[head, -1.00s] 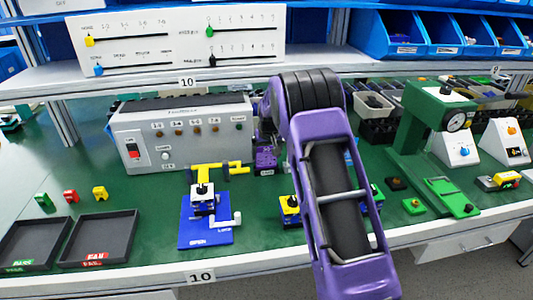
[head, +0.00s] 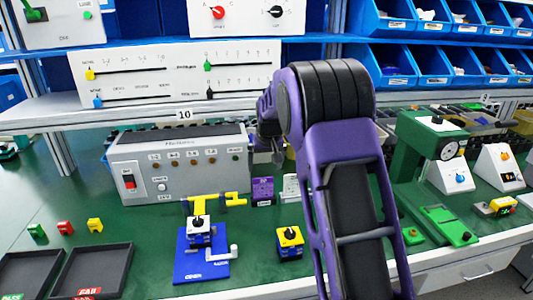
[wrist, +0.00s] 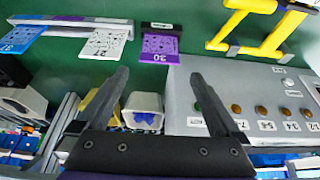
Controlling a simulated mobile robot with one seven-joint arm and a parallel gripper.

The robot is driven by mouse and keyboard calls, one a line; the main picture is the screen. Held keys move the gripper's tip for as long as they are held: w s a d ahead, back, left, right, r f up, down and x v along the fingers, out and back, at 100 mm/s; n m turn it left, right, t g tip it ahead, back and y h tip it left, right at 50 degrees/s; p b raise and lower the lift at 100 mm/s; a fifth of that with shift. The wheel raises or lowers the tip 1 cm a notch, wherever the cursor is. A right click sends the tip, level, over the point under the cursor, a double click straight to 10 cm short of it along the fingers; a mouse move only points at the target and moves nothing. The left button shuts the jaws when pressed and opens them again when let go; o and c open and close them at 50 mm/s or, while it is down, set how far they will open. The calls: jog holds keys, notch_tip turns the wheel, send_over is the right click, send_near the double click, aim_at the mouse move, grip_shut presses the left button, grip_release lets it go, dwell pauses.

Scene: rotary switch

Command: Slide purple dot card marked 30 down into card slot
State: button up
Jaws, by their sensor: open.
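The purple dot card marked 30 (wrist: 160,46) stands beside the grey console; it also shows in the head view (head: 262,187). A small black holder with a white label (wrist: 162,27) is at its edge in the wrist view. It looks like the card slot, but I cannot tell how deep the card sits in it. My gripper (wrist: 158,78) is open and empty. Its fingertips appear on either side of the card's line, apart from the card. In the head view my gripper (head: 278,150) is partly hidden behind my arm, above and behind the card.
A white card (wrist: 106,43) and a blue card (wrist: 17,39) stand by a pale rail (wrist: 70,29). The grey console (head: 180,165) with several knobs and a yellow clamp (head: 215,200) are close to the purple card. A blue-and-yellow block (head: 290,243) stands in front.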

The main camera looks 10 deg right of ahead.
jog(key=v, duration=0.5)
jog(key=shift+r, duration=0.15)
notch_tip(320, 180, up, 9)
jog(key=p, duration=0.6)
